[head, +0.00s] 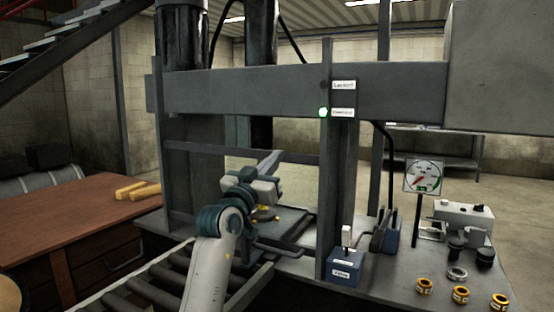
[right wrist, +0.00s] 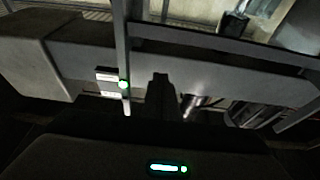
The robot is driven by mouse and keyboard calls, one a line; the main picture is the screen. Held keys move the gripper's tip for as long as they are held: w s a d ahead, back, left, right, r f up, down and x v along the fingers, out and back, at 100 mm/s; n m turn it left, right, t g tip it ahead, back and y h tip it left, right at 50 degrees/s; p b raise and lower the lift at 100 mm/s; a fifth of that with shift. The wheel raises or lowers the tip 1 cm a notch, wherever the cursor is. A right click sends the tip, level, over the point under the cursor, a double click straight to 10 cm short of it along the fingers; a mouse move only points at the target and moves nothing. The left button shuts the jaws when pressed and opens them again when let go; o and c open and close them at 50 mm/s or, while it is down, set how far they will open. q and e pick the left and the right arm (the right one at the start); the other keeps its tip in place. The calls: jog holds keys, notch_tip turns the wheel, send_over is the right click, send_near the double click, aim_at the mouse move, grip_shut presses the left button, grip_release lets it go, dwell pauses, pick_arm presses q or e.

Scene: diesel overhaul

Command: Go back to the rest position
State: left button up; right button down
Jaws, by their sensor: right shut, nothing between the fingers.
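My right arm reaches up from the bottom middle of the head view, with a pale link and teal joints. My right gripper (head: 270,162) is at its far end, inside the opening of the grey press frame (head: 250,92), below the crossbeam. In the right wrist view the fingers (right wrist: 160,80) show as a dark, narrow shape close together, with nothing held. The press beam with its green light fills the wrist view beyond them. My left gripper is in no view.
A roller conveyor (head: 165,290) runs below my right arm. A blue box with a lever (head: 345,270), a dial gauge (head: 424,176) and several ringed parts stand on the right bench.

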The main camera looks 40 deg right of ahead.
dwell(0.5)
